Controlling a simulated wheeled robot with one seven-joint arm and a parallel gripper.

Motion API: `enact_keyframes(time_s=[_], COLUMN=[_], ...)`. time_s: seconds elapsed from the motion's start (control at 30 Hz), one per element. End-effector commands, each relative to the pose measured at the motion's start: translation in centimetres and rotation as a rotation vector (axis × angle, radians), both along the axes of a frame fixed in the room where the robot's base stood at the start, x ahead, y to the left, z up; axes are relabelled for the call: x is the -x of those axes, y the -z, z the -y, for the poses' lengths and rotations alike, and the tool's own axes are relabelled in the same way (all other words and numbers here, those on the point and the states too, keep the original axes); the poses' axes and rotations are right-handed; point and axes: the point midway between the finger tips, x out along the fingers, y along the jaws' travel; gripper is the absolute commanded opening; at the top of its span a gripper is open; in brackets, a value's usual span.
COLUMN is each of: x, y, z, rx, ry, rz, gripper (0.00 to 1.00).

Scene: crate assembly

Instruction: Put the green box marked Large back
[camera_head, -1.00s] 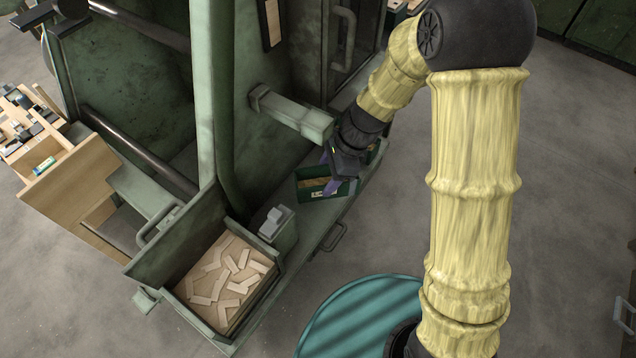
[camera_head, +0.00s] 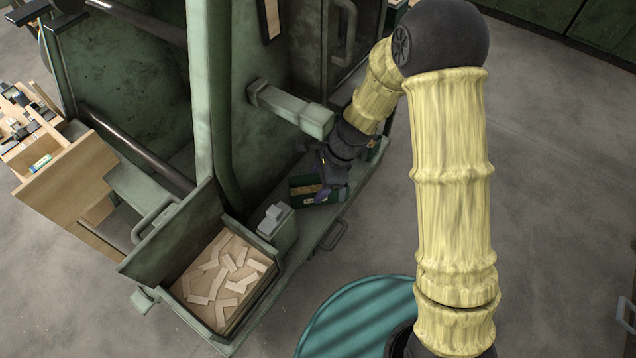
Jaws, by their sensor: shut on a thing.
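A small dark green box (camera_head: 300,198) with tan contents and a pale label patch is on the grey-green ledge at the foot of the machine. The label is too small to read. My gripper (camera_head: 324,194) points down at the right part of the box, its purple-grey fingers shut on it. The fingers and wrist hide the right part of the box. I cannot tell whether the box touches the ledge.
A grey-green bin (camera_head: 262,297) of wooden pieces stands at the lower left. A grey block (camera_head: 274,222) sits between bin and box. A square beam (camera_head: 290,110) juts out above the ledge. Another green container (camera_head: 377,146) shows behind my wrist. A teal round surface (camera_head: 360,318) is in front.

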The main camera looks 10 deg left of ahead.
Motion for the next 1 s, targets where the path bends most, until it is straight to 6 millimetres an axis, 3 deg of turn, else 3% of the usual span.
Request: enact_keyframes(time_s=[0.37, 0.4, 0.5, 0.8, 1.0], x=[0.0, 0.0, 0.0, -0.1, -0.4], y=[0.3, 0.3, 0.3, 0.1, -1.6], z=[-0.1, -0.1, -0.1, -0.1, 0.4], rx=[-0.001, 0.000, 0.000, 0.000, -0.002], ry=[-0.001, -0.001, -0.001, -0.001, 0.001], rz=[0.001, 0.001, 0.001, 0.001, 0.004], gripper=[0.32, 0.60, 0.76, 0.76, 0.76])
